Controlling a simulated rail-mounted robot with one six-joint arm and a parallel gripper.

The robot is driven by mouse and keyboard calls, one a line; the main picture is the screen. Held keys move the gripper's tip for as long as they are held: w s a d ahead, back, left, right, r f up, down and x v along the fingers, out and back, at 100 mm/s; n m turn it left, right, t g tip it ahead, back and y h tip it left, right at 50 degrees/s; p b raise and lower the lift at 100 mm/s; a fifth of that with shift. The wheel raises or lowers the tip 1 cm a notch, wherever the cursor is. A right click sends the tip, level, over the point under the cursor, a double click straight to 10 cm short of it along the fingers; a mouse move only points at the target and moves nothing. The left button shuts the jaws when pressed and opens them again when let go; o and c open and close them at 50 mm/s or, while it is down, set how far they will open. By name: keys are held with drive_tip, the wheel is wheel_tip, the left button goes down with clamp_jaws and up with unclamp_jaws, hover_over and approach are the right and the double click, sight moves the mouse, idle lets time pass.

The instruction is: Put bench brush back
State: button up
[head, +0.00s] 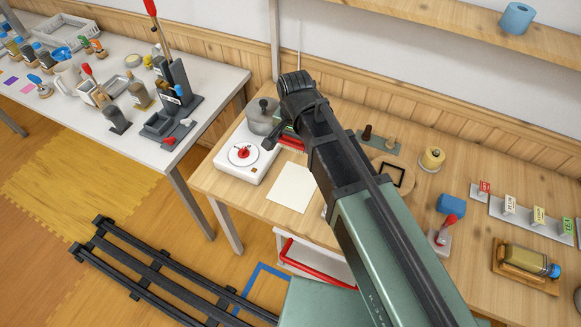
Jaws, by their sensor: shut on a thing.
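My gripper (270,142) is at the end of my arm, low over the wooden bench, beside the grey pot and the white scale-like unit. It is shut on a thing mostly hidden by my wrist. A red piece (292,143) shows right beside the fingers and may be part of the held bench brush; its bristles cannot be made out. Whether the held thing touches the bench is unclear.
The grey pot (263,115) and white unit (245,153) stand close to my gripper. A white sheet (291,187) lies in front. A crowded white table (210,83) is left.

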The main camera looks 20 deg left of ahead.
sight(295, 186)
drive_tip(key=shift+d, duration=0.1)
wheel_tip(295, 186, down, 20)
drive_tip(key=b, duration=2)
drive_tip(key=shift+s+d+f+b, duration=0.15)
drive_tip(key=shift+f+b, duration=0.1)
drive_tip(key=shift+b, duration=0.05)
drive_tip(key=shift+r+p, duration=0.3)
drive_tip(key=shift+f, duration=0.2)
drive_tip(key=o, duration=0.9)
drive_tip(key=shift+r, duration=0.1)
wheel_tip(295, 186, up, 12)
drive_tip(key=p, duration=1.2)
drive_tip(key=shift+r, duration=0.15)
